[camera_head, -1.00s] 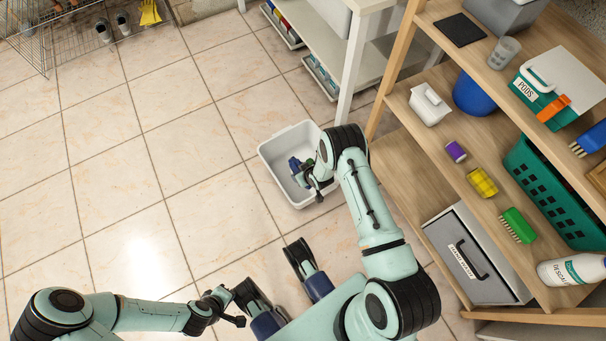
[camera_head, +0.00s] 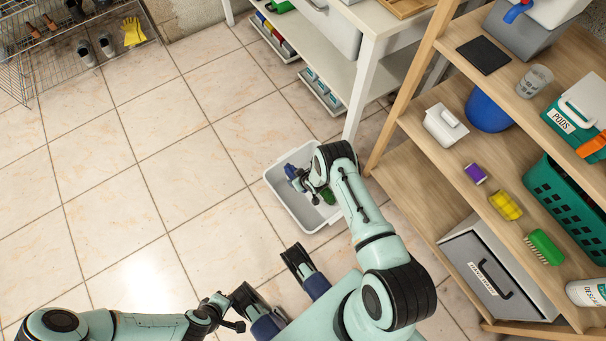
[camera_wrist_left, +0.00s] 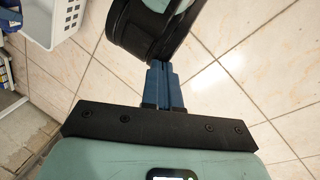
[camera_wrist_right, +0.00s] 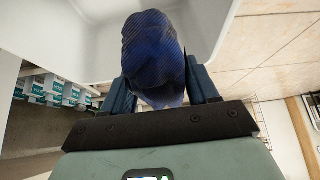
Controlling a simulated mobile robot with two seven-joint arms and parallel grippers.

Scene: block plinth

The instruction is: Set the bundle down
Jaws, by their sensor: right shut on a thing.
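A dark blue knitted bundle (camera_wrist_right: 153,55) is between the fingers of my right gripper (camera_wrist_right: 163,88), which is shut on it. In the head view my right gripper (camera_head: 308,186) is over the white tub (camera_head: 283,205) on the floor, low at its opening. The wrist hides much of the tub's inside, and I cannot tell whether the bundle touches the bottom. A white tub wall (camera_wrist_right: 95,65) shows behind the bundle in the right wrist view. My left gripper (camera_wrist_left: 165,70) is shut and empty, low at the bottom left of the head view (camera_head: 225,303).
A wooden shelf unit (camera_head: 415,150) with bottles, brushes and a green basket (camera_head: 572,205) stands close on the right. A white table (camera_head: 365,50) is behind the tub. A wire rack (camera_head: 85,75) is at far left. The tiled floor (camera_head: 130,170) is clear between.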

